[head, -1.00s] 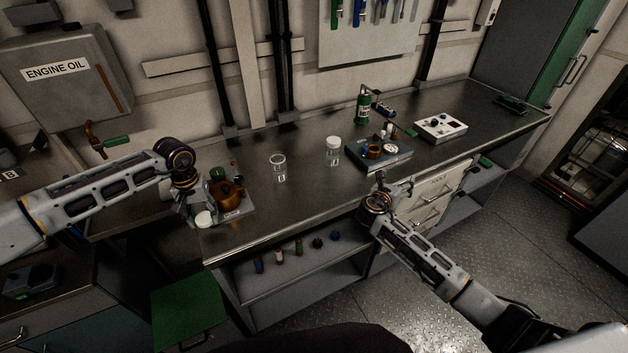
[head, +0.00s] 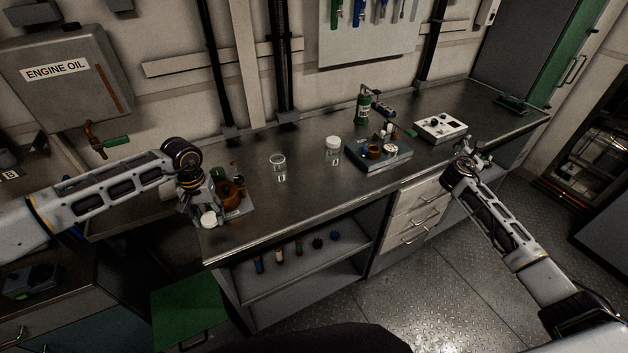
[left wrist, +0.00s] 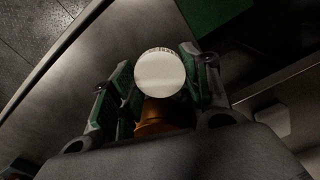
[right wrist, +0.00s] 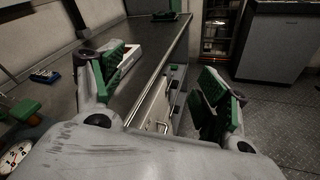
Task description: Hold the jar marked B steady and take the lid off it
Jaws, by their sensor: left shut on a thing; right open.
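A clear open-topped jar (head: 278,168) stands upright on the bench, left of the middle. A second clear jar (head: 333,150) with a white lid on stands to its right. Their marks are too small to read. My left gripper (head: 208,212) is at the bench's left end, apart from both jars. It is shut on a round white lid (left wrist: 160,73), ridged at the rim, which also shows in the head view (head: 209,219). My right gripper (head: 474,154) is open and empty by the bench's right front edge; its spread fingers show in the right wrist view (right wrist: 162,88).
A copper-brown pot (head: 231,192) stands close beside my left gripper. A grey-blue tray (head: 385,160) with small items lies right of the lidded jar. A white box (head: 440,127) and a green bottle (head: 363,107) stand farther back. Bench around the open jar is clear.

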